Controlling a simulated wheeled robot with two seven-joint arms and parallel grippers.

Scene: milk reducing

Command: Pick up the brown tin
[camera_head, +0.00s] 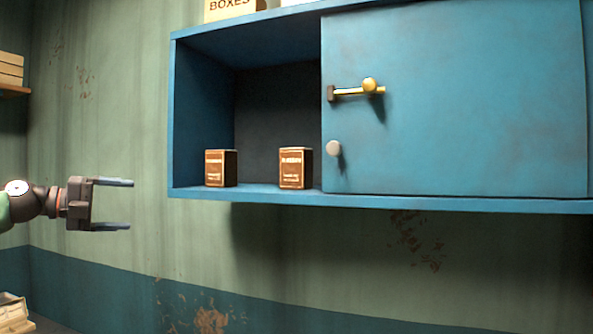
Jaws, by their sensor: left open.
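Two brown tins with pale labels stand upright on the floor of the open left part of a blue wall cabinet. The left brown tin (215,169) is near the cabinet's left wall. The right brown tin (292,168) is close to the edge of the cabinet door. My left gripper (131,205) comes in from the left, open and empty, its two fingers pointing right. It is left of the cabinet in the picture, a little lower than the tins and apart from them. My right gripper is not in view.
The blue cabinet (380,201) has a door (460,100) covering its right part, with a brass latch (357,90) and a round knob (333,148). Boxes (231,8) stand on top. A shelf with stacked items (11,70) is at far left. The wall below is clear.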

